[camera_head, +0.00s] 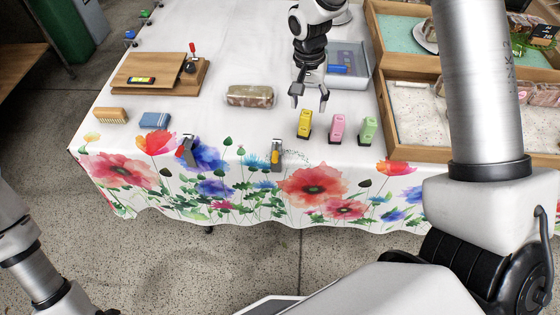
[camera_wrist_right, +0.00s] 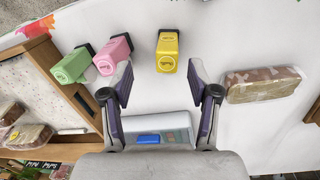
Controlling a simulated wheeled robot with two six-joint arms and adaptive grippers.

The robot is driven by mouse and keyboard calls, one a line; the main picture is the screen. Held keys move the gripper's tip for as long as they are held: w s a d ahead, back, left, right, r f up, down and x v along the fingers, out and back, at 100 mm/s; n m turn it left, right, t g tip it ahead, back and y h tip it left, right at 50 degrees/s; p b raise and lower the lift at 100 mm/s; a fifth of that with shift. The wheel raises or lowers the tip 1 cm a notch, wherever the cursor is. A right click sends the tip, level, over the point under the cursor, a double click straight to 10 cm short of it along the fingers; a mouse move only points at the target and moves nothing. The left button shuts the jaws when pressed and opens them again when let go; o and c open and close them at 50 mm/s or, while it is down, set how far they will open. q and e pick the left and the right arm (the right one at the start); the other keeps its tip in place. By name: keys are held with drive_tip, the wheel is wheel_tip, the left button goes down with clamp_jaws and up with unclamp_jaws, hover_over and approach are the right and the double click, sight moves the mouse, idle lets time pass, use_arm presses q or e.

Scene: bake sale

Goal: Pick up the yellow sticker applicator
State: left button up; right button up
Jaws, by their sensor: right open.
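The yellow sticker applicator (camera_head: 304,124) stands on the white tablecloth at the left end of a short row, with a pink applicator (camera_head: 337,128) and a green applicator (camera_head: 368,130) to its right. My right gripper (camera_head: 309,100) is open and empty, just behind and above the yellow applicator, pointing down. In the right wrist view the yellow applicator (camera_wrist_right: 167,52) lies just beyond the gap between the open fingertips (camera_wrist_right: 158,72), apart from both. The pink one (camera_wrist_right: 113,54) is close to the left fingertip. My left gripper is out of view.
A wrapped loaf (camera_head: 250,96) lies left of the gripper. A grey tray (camera_head: 347,62) with a blue item (camera_head: 337,69) is behind it. Wooden crates (camera_head: 388,112) border the right side. Two small dispensers (camera_head: 276,155) (camera_head: 186,150) sit at the front edge.

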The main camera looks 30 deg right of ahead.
sight(307, 112)
drive_tip(key=shift+w+d+f+t+b, duration=0.2)
drive_tip(key=shift+w+f+t+b, duration=0.15)
drive_tip(key=shift+f+b, duration=0.3)
drive_tip(key=shift+w+d, duration=0.2)
drive_tip(key=shift+d, duration=0.15)
drive_tip(key=f, duration=0.6)
drive_tip(key=shift+w+a+f, duration=0.1)
drive_tip(key=shift+w+f, duration=0.1)
drive_tip(key=shift+f, duration=0.15)
drive_tip(key=shift+w+f, duration=0.1)
drive_tip(key=shift+f, duration=0.3)
drive_tip(key=shift+r, duration=0.1)
clamp_jaws()
